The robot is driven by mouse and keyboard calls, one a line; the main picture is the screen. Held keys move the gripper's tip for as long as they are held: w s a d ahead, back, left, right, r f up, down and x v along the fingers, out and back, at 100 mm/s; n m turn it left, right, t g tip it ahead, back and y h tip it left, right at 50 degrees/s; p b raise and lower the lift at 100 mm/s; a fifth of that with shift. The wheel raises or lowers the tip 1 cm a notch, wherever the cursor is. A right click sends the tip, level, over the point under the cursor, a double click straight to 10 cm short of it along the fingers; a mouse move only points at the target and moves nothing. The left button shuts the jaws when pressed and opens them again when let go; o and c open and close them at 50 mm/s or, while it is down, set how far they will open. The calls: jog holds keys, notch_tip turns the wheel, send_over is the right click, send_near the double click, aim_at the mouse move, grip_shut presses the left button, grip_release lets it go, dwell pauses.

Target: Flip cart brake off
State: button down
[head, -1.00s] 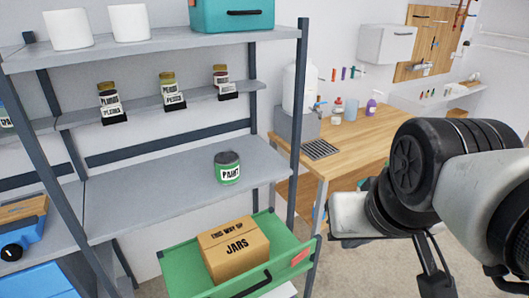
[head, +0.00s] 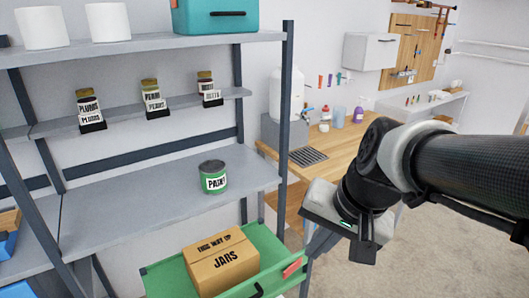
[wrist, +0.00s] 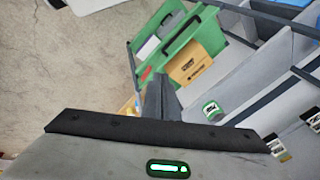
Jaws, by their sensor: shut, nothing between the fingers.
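The green cart (head: 172,282) stands at the bottom of the head view, in front of the grey shelf unit. A cardboard box marked JARS (head: 222,264) sits in it, and it has a black handle. A small red patch (head: 292,267) shows at its right end; I cannot tell whether this is the brake. In the wrist view the green cart (wrist: 211,37) and box (wrist: 193,63) lie beyond my gripper (wrist: 160,82). The cart's lower part and wheels are not in the head view. My gripper (head: 318,242) is shut and empty, beside the cart's right end; contact cannot be told.
The shelf unit (head: 150,50) holds a green PAINT can (head: 213,177), jars, white rolls and a teal box. Bare floor (head: 440,235) is free at lower right.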

aim_at(289, 273)
jog(key=w+d+f+m+g+y+b, duration=0.1)
jog(key=w+f+m+y+b, duration=0.3)
jog(key=f, duration=0.8)
jog(key=w+d+f+m+g+y+b, duration=0.15)
jog(key=w+f+m+y, duration=0.35)
jog(key=f, duration=0.7)
jog(key=w+d+f+m+t+b, duration=0.1)
jog(key=d+f+m+t, duration=0.3)
jog(key=f, duration=0.6)
jog(key=w+d+f+m+t+b, duration=0.2)
jog(key=d+f+m+t, duration=0.3)
jog(key=f+m+t, duration=0.3)
notch_tip(289, 273, down, 2)
jog(key=shift+w+d+f+m+y, duration=0.15)
jog(key=shift+w+d+m+y, duration=0.15)
jog(key=shift+w+m, duration=0.6)
jog(key=shift+a, duration=0.1)
jog(key=b+x, duration=0.1)
jog(key=x, duration=1.3)
